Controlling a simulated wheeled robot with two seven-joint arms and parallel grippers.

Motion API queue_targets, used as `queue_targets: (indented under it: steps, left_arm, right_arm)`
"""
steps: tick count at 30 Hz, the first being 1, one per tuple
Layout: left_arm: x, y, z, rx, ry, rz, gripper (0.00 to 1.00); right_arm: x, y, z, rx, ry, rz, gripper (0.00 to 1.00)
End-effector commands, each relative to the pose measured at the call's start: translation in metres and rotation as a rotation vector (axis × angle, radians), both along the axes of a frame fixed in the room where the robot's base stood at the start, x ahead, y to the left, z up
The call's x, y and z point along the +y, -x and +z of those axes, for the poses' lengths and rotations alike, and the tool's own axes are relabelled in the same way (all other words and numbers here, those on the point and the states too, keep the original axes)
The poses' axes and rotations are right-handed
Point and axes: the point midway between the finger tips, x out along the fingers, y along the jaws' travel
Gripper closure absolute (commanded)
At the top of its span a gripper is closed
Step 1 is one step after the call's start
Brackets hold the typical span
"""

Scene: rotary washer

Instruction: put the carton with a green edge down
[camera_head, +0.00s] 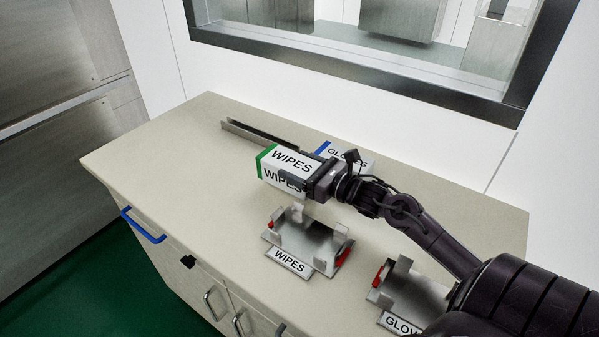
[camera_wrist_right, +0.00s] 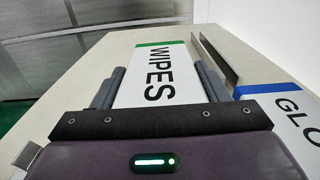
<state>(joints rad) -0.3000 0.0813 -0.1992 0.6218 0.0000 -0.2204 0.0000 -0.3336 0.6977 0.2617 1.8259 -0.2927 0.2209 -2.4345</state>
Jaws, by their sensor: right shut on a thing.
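The white WIPES carton with a green edge (camera_head: 284,165) is held by my right gripper (camera_head: 318,184) above the counter, over and behind the WIPES holder. In the right wrist view the carton (camera_wrist_right: 160,75) lies between the two dark fingers of my right gripper (camera_wrist_right: 158,85), its green edge at the far end. The metal holder labelled WIPES (camera_head: 310,243), with red side parts, stands on the counter and looks empty. My left gripper is not in view.
A GLOVES carton with a blue edge (camera_head: 322,149) sits behind my right gripper, near a long metal rail (camera_head: 250,136). A second holder, labelled for gloves (camera_head: 410,290), stands at the right, partly behind my arm. The counter's left side (camera_head: 150,150) is clear.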

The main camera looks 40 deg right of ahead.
Motion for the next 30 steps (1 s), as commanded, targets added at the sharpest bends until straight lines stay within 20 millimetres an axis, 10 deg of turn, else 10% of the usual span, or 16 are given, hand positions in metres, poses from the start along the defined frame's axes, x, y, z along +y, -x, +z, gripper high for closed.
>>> queue_targets:
  steps: [17,18,21,30]
  left_arm:
    - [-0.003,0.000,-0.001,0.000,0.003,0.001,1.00]
    - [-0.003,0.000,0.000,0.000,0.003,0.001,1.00]
    - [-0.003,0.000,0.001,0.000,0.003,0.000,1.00]
    - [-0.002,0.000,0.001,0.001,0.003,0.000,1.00]
  right_arm:
    - [0.000,0.000,-0.028,-0.002,0.000,0.001,0.63]
    - [0.000,0.000,-0.028,0.001,0.000,0.000,0.29]
    - [0.000,0.000,-0.028,0.001,0.000,0.000,0.16]
    - [0.000,0.000,-0.027,0.000,-0.001,0.000,0.10]
